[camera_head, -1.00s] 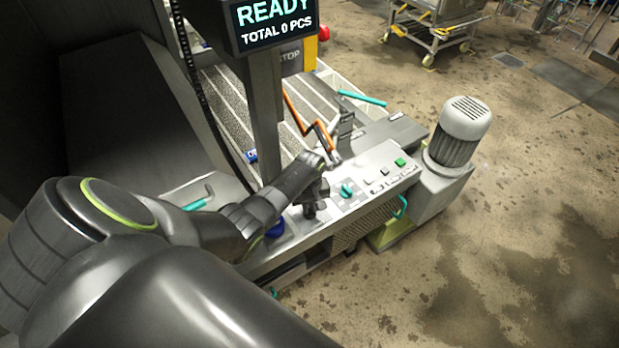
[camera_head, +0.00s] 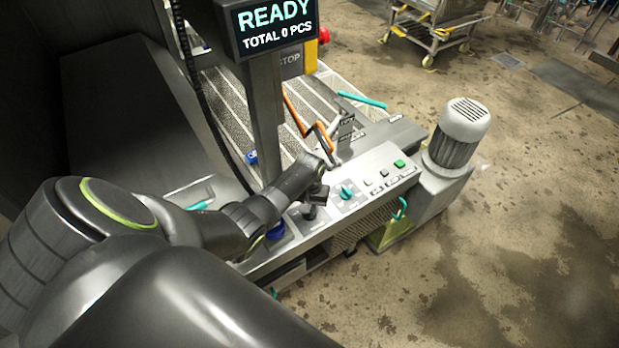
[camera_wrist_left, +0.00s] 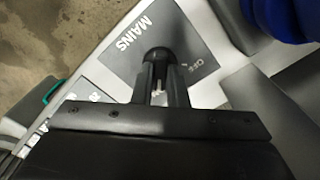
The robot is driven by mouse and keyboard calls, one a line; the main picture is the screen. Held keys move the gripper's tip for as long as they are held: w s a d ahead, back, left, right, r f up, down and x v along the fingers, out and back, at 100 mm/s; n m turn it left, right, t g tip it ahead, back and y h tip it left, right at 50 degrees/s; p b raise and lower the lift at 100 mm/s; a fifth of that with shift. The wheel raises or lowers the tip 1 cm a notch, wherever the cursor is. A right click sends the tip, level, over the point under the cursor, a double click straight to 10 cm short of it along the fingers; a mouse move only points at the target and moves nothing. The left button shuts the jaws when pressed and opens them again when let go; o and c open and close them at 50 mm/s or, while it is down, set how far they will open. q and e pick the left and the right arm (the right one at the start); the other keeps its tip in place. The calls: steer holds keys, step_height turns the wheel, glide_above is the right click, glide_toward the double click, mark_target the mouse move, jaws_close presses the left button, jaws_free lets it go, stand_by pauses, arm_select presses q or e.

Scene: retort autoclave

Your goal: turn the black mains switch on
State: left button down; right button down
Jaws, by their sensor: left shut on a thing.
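The black mains switch (camera_wrist_left: 157,56) shows in the left wrist view as a dark rounded knob on a grey plate marked MAINS, with OFF printed beside it. My left gripper (camera_wrist_left: 160,78) is shut on the knob, one finger on each side. In the head view my left gripper (camera_head: 315,197) is at the control panel (camera_head: 352,212), left of a teal switch (camera_head: 346,191). My wrist hides much of the mains switch there, and its exact angle is hard to tell. My right gripper is not in view.
A green button (camera_head: 399,164) sits on the panel's right part, in front of a motor (camera_head: 455,140). An orange bent rod (camera_head: 322,134) and a display post (camera_head: 265,130) stand behind my wrist. A blue part (camera_head: 275,231) is left of the gripper. The floor at right is open.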

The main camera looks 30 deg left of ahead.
arm_select(q)
steer(key=c, duration=1.4)
jaws_free()
steer(key=shift+c, duration=0.2)
steer(key=shift+r, duration=0.1)
steer(key=shift+r, duration=0.9)
step_height(320, 180, up, 16)
steer(key=b, duration=0.2)
steer(key=shift+f, duration=0.25)
